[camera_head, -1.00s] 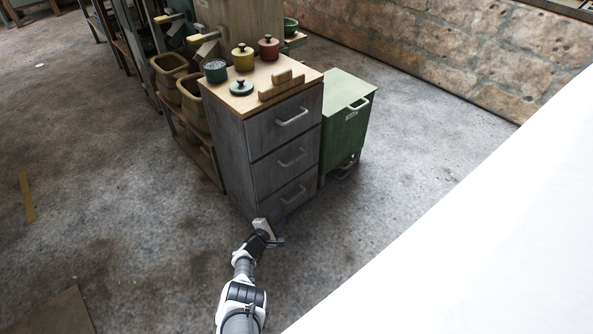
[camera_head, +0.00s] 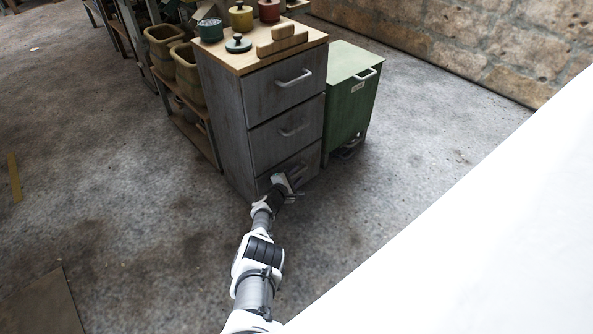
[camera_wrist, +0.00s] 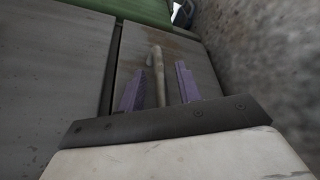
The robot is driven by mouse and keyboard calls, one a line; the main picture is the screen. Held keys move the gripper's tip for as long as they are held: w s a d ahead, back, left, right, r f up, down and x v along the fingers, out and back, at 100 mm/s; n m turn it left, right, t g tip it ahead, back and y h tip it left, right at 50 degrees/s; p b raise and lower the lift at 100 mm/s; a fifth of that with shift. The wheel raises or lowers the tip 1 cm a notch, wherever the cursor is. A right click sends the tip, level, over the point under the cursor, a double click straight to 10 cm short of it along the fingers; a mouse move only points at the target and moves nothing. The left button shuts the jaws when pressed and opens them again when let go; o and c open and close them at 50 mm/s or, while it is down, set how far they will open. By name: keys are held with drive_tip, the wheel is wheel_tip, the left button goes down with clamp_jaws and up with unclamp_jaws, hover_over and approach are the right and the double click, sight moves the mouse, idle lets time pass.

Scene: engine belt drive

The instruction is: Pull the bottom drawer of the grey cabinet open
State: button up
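The grey cabinet (camera_head: 240,130) with a wooden top stands in the middle of the head view, with three drawers and light bar handles. Its bottom drawer (camera_head: 314,156) looks closed; my gripper (camera_head: 287,178) is in front of it and hides part of it. In the wrist view the bottom drawer (camera_wrist: 193,57) fills the middle, and its handle (camera_wrist: 158,80) runs between my two purple fingers. My gripper (camera_wrist: 160,88) is open there, with a gap on each side of the handle. I cannot tell how far the fingertips reach past the handle.
A green cabinet (camera_head: 350,105) stands close on the right of the grey one. A shelf with brown bins (camera_head: 188,75) is on the left. Pots (camera_head: 240,18) and a wooden block (camera_head: 282,40) are on the top. The floor (camera_head: 150,240) in front is clear.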

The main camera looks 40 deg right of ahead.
drive_tip(key=shift+w+d+f, duration=0.1)
drive_tip(key=shift+w+d, duration=0.05)
drive_tip(key=shift+d, duration=0.25)
clamp_jaws()
